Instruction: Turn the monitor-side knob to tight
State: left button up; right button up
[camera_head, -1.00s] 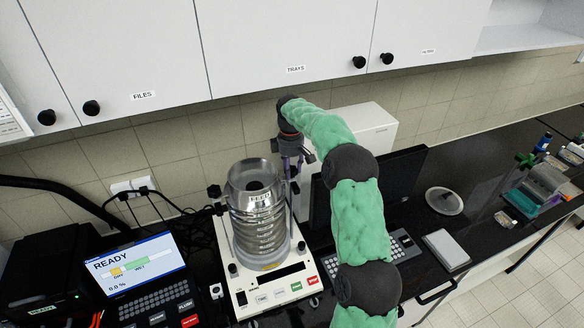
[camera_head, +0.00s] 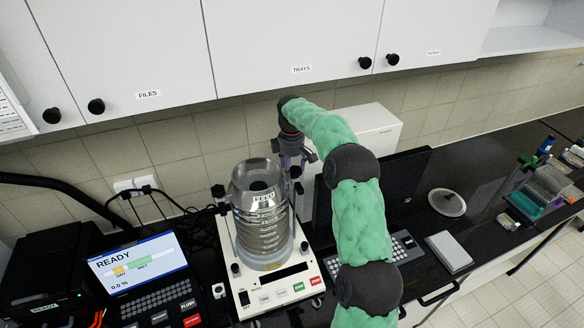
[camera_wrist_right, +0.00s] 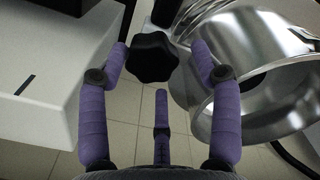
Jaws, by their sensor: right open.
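The sieve shaker (camera_head: 262,215) stands on the dark bench, with a stack of round metal sieves on its white base. A black lobed knob (camera_wrist_right: 152,57) shows in the right wrist view, beside the shiny metal sieve stack (camera_wrist_right: 250,70). My right gripper (camera_wrist_right: 160,66) is open, with its purple fingers on either side of this knob; I cannot tell whether they touch it. In the head view, my right gripper (camera_head: 289,158) is at the top right of the stack, near the dark monitor (camera_head: 408,178). Another black knob (camera_head: 218,191) is on the stack's left side. My left gripper is out of view.
A READY display unit (camera_head: 138,262) stands left of the shaker, with cables behind it. A white box (camera_head: 385,128) stands behind my right arm. A keyboard (camera_head: 405,247) and a grey pad (camera_head: 449,251) lie to the right. Wall cabinets (camera_head: 300,35) hang above.

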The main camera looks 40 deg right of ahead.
aim_at(291, 169)
jog(key=shift+s+d+r, duration=0.1)
jog(key=shift+s+d, duration=0.1)
jog(key=shift+s, duration=0.05)
jog(key=shift+r, duration=0.4)
notch_tip(291, 169, up, 11)
jog(key=shift+w+a, duration=0.2)
dwell(0.3)
